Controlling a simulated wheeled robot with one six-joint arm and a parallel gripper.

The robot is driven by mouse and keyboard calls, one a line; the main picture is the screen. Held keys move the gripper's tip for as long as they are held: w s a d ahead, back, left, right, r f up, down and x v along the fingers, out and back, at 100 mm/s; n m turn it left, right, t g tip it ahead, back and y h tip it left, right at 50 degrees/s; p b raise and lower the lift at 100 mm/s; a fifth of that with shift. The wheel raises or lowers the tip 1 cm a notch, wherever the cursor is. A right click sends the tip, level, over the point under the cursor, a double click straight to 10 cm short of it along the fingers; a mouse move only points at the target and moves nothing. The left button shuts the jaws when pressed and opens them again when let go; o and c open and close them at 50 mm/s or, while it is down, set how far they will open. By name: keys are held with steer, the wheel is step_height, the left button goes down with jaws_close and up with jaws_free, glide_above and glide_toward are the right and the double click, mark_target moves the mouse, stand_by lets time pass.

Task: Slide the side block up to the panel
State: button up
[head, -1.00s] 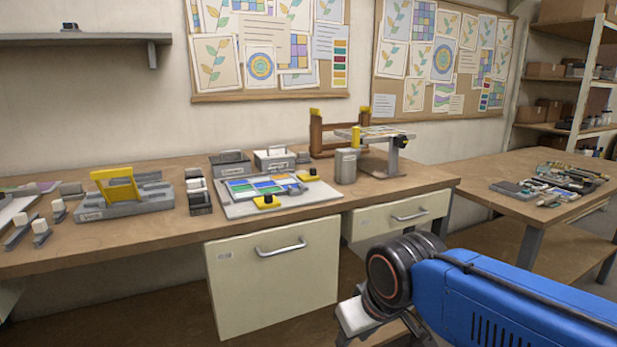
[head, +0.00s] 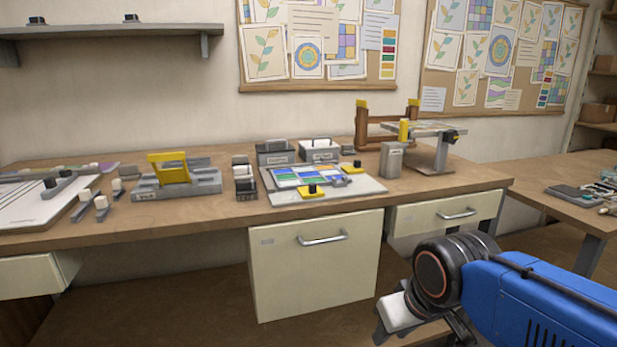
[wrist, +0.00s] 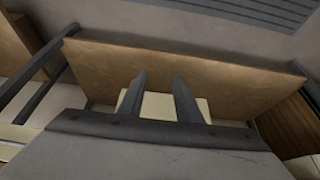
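The panel (head: 300,176), with blue, green and white panes, lies on a grey board (head: 360,191) on the workbench. A yellow block with a black knob (head: 312,193) sits at the panel's front edge. A second such block (head: 351,166) sits at its back right. Which one is the side block I cannot tell, nor whether either touches the panel.
A grey canister (head: 391,161) and a small raised stand (head: 440,150) are right of the board. Grey boxes (head: 275,153) stand behind it. A black-and-white rack (head: 245,181) and a yellow-handled holder (head: 172,185) are to its left.

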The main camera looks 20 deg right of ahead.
steer(key=shift+o, duration=0.4)
step_height(320, 180, up, 36)
steer(key=f, duration=0.1)
glide_above(358, 160)
steer(key=s, duration=0.7)
steer(key=x, duration=1.6)
steer(key=shift+s+f, duration=0.2)
steer(key=shift+f, duration=0.1)
steer(key=shift+a, duration=0.1)
jaws_close()
